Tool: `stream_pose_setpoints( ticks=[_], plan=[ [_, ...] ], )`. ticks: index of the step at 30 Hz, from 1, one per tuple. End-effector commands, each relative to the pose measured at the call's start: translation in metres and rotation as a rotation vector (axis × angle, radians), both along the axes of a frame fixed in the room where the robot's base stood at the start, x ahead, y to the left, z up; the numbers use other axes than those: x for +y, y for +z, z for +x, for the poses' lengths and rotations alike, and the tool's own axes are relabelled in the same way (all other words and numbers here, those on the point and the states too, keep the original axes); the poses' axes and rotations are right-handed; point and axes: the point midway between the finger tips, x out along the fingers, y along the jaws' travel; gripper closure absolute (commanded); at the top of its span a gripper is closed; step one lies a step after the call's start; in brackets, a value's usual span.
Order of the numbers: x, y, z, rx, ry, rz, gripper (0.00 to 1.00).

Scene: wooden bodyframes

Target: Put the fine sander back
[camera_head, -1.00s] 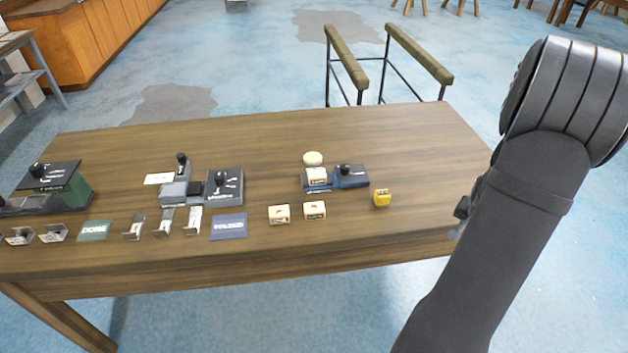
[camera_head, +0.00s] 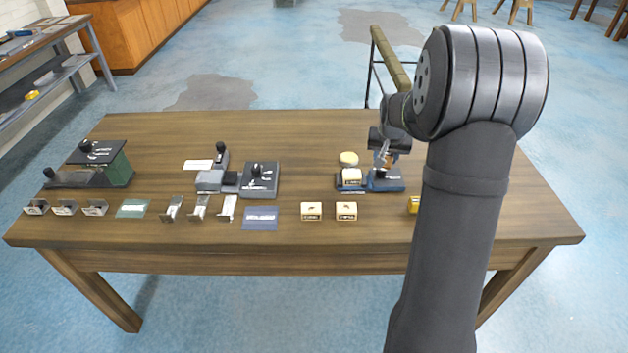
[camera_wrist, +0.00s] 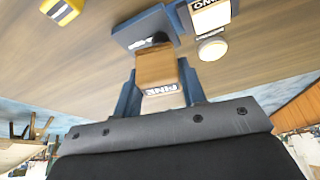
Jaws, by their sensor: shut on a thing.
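The fine sander is an orange-brown block with a white label reading FINE (camera_wrist: 157,72); in the head view it is a small orange-brown patch (camera_head: 388,160). My gripper (camera_wrist: 163,85) is shut on it, a blue finger on either side. In the head view my gripper (camera_head: 386,152) is above the right part of a blue station (camera_head: 388,182) with a dark knob. The wrist view shows this station (camera_wrist: 150,30) just beyond the block; I cannot tell whether they touch. A cream labelled block (camera_head: 351,178) sits on the station's left part.
A round cream disc (camera_head: 348,158) lies behind the station. Two cream blocks (camera_head: 311,210) (camera_head: 346,210) stand in front. A yellow block (camera_head: 413,205) is partly hidden by my arm. Grey (camera_head: 262,180) and green (camera_head: 115,165) stations stand left. The table's back middle is clear.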

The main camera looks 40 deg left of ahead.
Motion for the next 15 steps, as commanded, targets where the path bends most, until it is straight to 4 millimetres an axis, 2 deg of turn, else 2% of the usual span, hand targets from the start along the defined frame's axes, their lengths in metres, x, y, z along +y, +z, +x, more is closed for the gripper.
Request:
stream_pose_setpoints(
  ticks=[1, 3, 6, 11, 15],
  plan=[
    [0.021, 0.000, -0.013, 0.000, 0.050, 0.001, 0.84],
    [0.042, 0.000, -0.026, -0.001, 0.103, 0.002, 0.84],
    [0.064, 0.000, -0.041, -0.002, 0.158, 0.002, 0.84],
    [0.082, -0.002, -0.054, -0.002, 0.202, 0.003, 0.84],
    [0.102, -0.015, -0.064, -0.002, 0.211, 0.001, 0.84]
  ],
)
